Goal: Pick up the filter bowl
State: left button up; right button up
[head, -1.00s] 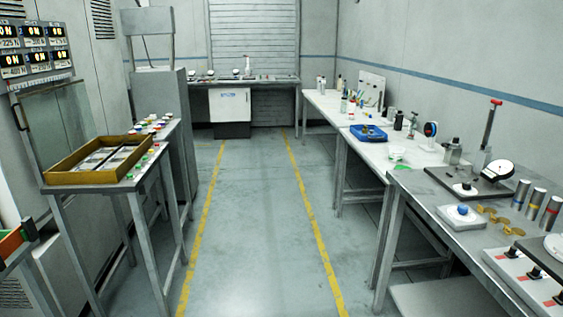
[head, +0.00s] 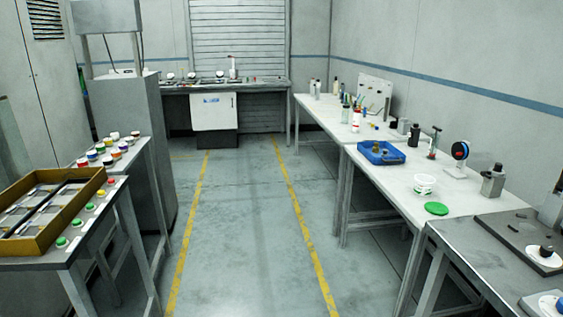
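I cannot make out a filter bowl for certain in the head view. Small items stand on the right-hand benches, among them a white tub (head: 424,184) beside a green lid (head: 436,208), and a blue tray (head: 381,153) with small parts in it. Several small pieces lie on the far bench (head: 222,84), too small to tell apart. Neither of my grippers shows in this view.
A clear floor aisle (head: 235,230) runs between two yellow lines to the far bench. Benches line the right wall.

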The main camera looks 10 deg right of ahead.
aim_at(345, 115)
jog(key=i+j+z, duration=0.1)
jog(key=i+z, duration=0.15)
jog(key=i, duration=1.2)
jog(key=i+z, duration=0.25)
jog(key=i, duration=0.5)
jog(key=i+j+z, duration=0.15)
jog(key=i+z, duration=0.15)
jog(key=i, duration=0.4)
jog(key=i+l, duration=0.2)
jog(key=i, duration=0.3)
jog(key=i+l+z, duration=0.15)
jog(key=i, duration=0.35)
